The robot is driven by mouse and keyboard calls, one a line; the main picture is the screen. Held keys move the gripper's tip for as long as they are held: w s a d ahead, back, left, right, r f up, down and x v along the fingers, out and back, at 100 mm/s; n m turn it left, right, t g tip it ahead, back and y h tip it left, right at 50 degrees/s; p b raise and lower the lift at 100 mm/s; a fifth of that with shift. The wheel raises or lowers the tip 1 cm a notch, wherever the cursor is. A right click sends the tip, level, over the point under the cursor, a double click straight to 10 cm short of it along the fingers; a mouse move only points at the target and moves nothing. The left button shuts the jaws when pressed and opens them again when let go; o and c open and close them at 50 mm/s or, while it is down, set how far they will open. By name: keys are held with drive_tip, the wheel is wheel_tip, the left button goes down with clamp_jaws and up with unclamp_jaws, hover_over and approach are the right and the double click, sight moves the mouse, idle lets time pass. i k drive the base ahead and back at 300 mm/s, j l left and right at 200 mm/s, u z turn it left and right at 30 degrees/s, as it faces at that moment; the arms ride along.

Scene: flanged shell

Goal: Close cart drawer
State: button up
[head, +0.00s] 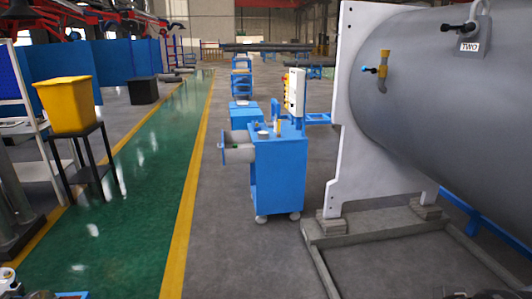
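The blue cart (277,180) stands upright on small feet near the middle of the head view, on grey floor. A part that looks like its drawer (223,148) sticks out from the cart's left side, near the top. Pale grey cylindrical items (239,153) show at this part, between its thin blue end and the cart body. How far it is pulled out is hard to tell at this size. My gripper is not recognisable in the view.
A large grey flanged shell (440,95) with a white flange plate (355,110) stands right of the cart on a floor frame (380,228). A yellow bin (66,103) stands on a black stand at left. The green walkway (135,225) is mostly clear.

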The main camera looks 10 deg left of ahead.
sight(245, 152)
drive_tip(key=i+j+u, duration=0.2)
drive_tip(key=u, duration=0.2)
drive_tip(key=i+j+u, duration=0.55)
drive_tip(key=u, duration=0.2)
drive_tip(key=i+j+u, duration=0.1)
drive_tip(key=i+u, duration=0.25)
drive_tip(key=i+j+z, duration=0.15)
drive_tip(key=i, duration=0.35)
drive_tip(key=i+j+z, duration=0.2)
drive_tip(key=i, duration=0.35)
drive_tip(key=i+j+z, duration=0.15)
drive_tip(key=i, duration=0.35)
